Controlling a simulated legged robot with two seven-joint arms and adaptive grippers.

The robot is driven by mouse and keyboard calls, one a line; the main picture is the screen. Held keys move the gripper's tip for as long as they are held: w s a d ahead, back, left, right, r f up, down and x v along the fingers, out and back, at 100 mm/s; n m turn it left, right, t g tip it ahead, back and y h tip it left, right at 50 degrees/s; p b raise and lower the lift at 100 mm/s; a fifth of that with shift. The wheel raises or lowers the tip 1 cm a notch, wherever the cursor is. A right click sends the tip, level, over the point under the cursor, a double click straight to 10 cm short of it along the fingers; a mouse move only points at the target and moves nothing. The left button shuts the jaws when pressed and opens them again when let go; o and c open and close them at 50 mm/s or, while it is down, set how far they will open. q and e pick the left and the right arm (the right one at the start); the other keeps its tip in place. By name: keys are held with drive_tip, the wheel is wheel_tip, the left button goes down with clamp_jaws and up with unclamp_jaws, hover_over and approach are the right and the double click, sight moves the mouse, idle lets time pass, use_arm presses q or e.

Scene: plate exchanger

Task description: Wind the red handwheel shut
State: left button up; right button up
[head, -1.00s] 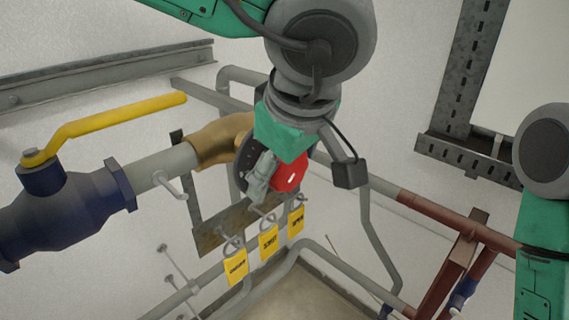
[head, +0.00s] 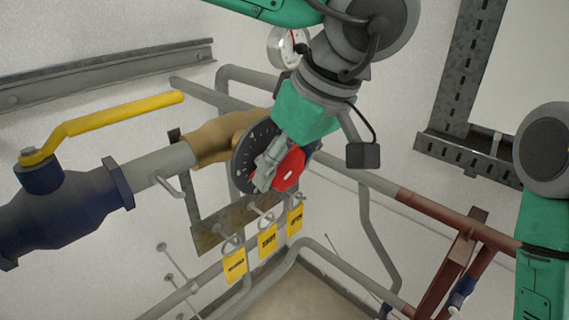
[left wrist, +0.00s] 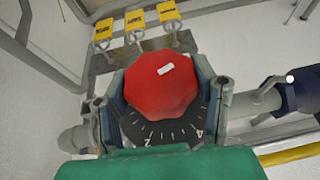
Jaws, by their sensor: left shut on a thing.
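The red handwheel (head: 289,167) sits on the front of the brass valve body (head: 214,139), with a black dial (head: 243,158) behind it. In the left wrist view the handwheel (left wrist: 163,82) fills the middle, with a white mark near its top and the numbered dial (left wrist: 165,132) below it. My left gripper (head: 275,162) is shut on the handwheel, one finger on each side of its rim; the fingers also show in the left wrist view (left wrist: 162,100). The gripper hides part of the wheel in the head view. My right gripper is out of view.
A yellow lever (head: 110,122) on a blue valve (head: 65,210) stands at the left. Several yellow tags (head: 267,241) hang below the handwheel. A round gauge (head: 287,47) is behind my left arm. Grey pipes and a red-brown pipe (head: 455,222) run at the right.

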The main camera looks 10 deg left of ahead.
use_arm(q)
drive_tip(key=shift+r+m+g+y, duration=0.1)
drive_tip(key=shift+m+g+y, duration=0.2)
drive_tip(key=shift+g+y, duration=0.85)
drive_tip(key=shift+g, duration=0.25)
drive_tip(key=shift+w, duration=0.1)
drive_tip(key=o, duration=1.2)
drive_tip(key=shift+c, duration=0.2)
drive_tip(key=shift+d, duration=0.15)
drive_tip(key=v, duration=1.2)
drive_tip(key=shift+w, duration=0.15)
